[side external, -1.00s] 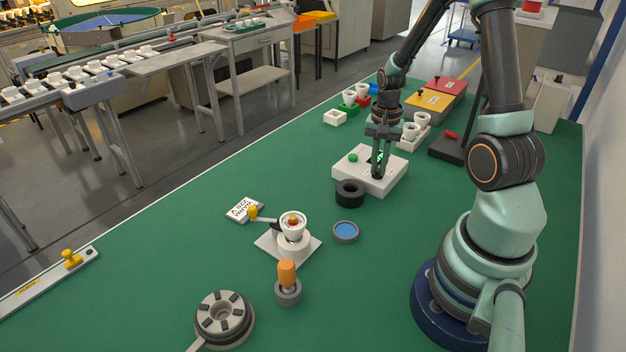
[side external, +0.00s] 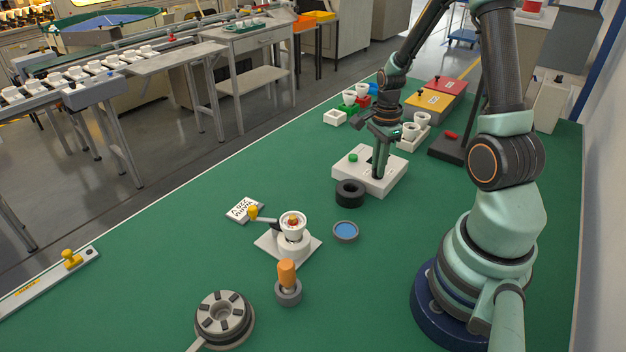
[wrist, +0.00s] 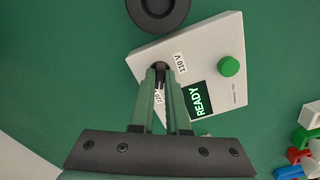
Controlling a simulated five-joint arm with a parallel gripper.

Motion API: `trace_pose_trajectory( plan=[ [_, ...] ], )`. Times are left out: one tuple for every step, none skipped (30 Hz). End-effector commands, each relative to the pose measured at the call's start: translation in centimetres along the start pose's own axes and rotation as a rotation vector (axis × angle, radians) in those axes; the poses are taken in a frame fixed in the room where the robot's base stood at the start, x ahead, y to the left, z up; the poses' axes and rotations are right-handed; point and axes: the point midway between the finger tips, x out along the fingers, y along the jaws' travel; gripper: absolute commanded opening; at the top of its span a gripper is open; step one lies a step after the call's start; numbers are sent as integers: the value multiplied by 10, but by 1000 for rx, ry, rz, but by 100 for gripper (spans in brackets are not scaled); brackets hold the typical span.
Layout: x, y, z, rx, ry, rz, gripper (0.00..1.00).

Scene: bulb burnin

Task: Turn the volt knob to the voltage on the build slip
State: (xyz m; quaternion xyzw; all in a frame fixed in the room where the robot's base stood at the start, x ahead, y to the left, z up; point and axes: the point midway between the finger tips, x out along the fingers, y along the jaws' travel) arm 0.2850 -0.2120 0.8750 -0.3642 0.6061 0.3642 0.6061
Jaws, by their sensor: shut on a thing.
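The white test box (side external: 352,174) stands on the green table; in the wrist view the box (wrist: 215,50) has a green button (wrist: 229,66) and a lit screen (wrist: 199,100) reading READY. The black volt knob (wrist: 160,66) is between my fingertips. My gripper (side external: 380,177) is shut on it from above; it also shows in the wrist view (wrist: 160,70). A "110 V" label (wrist: 180,63) lies right of the knob. Another label (wrist: 159,97), partly hidden, shows between my fingers. The build slip (side external: 244,209) lies upside down to the side camera; its print is too small to read surely.
A black ring (side external: 350,193) stands close in front of the box. A blue-topped round dish (side external: 345,231) and a white stand with a cup (side external: 291,228) are nearer the camera. White cups in a tray (side external: 414,134) stand behind the box, close to my gripper.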

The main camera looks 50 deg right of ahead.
Motion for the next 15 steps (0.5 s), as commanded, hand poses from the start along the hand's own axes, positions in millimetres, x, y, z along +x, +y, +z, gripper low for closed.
trace_pose_trajectory(
  plan=[
    [-1, -1, -1, 17, 1, -4, 0],
    [-1, -1, -1, 24, 1, -4, 0],
    [-1, -1, -1, 33, 1, -4, 0],
    [-1, -1, -2, 38, 1, -4, 0],
    [-1, -1, -2, 42, 1, -4, 0],
    [-1, -1, -2, 47, 1, -4, 0],
    [-1, -1, -2, 49, 1, -4, 0],
    [-1, -1, -2, 51, 1, -4, 0],
    [-1, -1, -2, 53, 1, -4, 0],
    [-1, -1, -2, 54, 1, -4, 0],
    [-1, -1, -2, 55, 0, -4, 0],
    [-1, -1, -2, 56, 0, -4, 0],
    [-1, -1, -2, 56, 0, -4, 0],
    [-1, -1, -2, 56, 0, -4, 0],
    [-1, -1, -2, 56, 0, -4, 0]
  ],
)
